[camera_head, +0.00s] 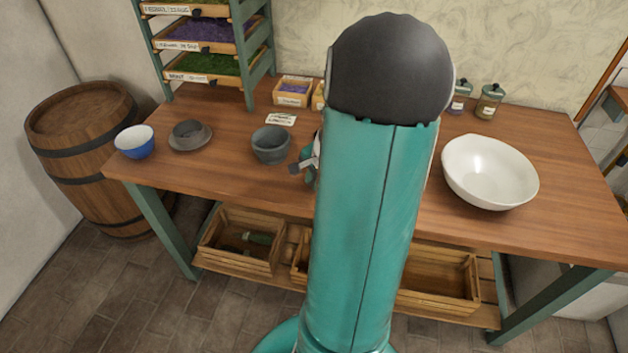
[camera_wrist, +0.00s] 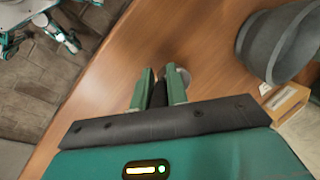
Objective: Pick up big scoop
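My gripper (camera_wrist: 158,78) points down at the wooden table in the wrist view, with its two green fingers close together. Something dark shows between the fingers, but I cannot tell whether it is a handle or the finger pads. A small round grey piece (camera_wrist: 185,76), possibly part of the big scoop, shows just beside the right finger, partly hidden. In the head view, my arm hides most of the gripper; a light grey and dark piece (camera_head: 302,165) shows at the arm's left edge, right of the grey bowl.
The dark grey bowl (camera_head: 271,145) stands close to my gripper and also shows in the wrist view (camera_wrist: 282,40). A blue bowl (camera_head: 135,142) and a grey dish (camera_head: 190,135) stand left. A white bowl (camera_head: 490,173) stands right. Jars (camera_head: 489,101) stand behind.

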